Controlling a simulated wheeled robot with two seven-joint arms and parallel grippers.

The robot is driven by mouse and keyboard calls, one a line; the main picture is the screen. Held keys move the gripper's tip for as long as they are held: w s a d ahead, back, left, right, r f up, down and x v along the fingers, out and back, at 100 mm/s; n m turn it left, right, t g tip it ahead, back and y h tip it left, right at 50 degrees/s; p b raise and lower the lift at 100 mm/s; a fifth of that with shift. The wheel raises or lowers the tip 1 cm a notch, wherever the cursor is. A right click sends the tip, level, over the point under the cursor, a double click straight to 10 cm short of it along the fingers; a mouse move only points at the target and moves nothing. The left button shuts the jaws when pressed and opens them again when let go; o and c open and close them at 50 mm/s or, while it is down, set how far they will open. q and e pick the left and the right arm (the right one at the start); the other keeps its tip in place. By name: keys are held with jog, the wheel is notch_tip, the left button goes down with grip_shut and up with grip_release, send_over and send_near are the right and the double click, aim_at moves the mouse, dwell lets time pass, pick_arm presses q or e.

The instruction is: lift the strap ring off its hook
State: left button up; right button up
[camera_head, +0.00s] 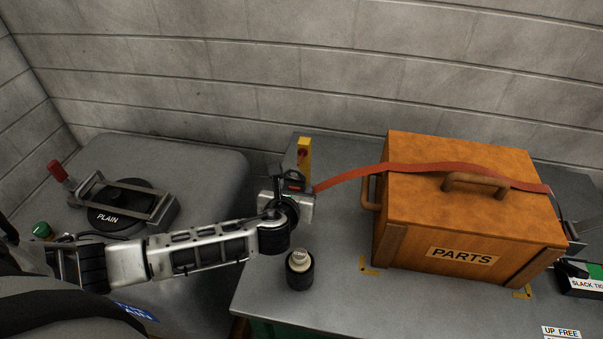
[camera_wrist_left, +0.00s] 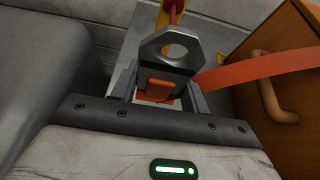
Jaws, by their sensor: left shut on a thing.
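My left gripper (camera_head: 290,190) is shut on the strap ring's tab at the left end of the orange strap. In the left wrist view the strap ring (camera_wrist_left: 150,50) is a dark grey angular plate with a round hole, standing up between the fingers (camera_wrist_left: 160,92). No hook shows through the hole. The hook is a red peg (camera_wrist_left: 174,10) on a yellow post (camera_head: 304,146), just beyond the ring's top edge. I cannot tell the gap between them. The orange strap (camera_head: 410,168) runs right over the wooden PARTS crate (camera_head: 480,215). My right gripper is not in view.
A dark cylinder with a pale top (camera_head: 299,270) stands on the grey table (camera_head: 345,300) near my left forearm. A black PLAIN disc (camera_head: 125,200) under a metal frame lies at left. A SLACK label box (camera_head: 583,281) is at right. A block wall stands behind.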

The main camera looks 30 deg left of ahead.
pick_arm(q)
jog(key=shift+s+d, duration=0.15)
jog(key=shift+s, duration=0.45)
jog(key=shift+s+d, duration=0.15)
jog(key=shift+s, duration=0.45)
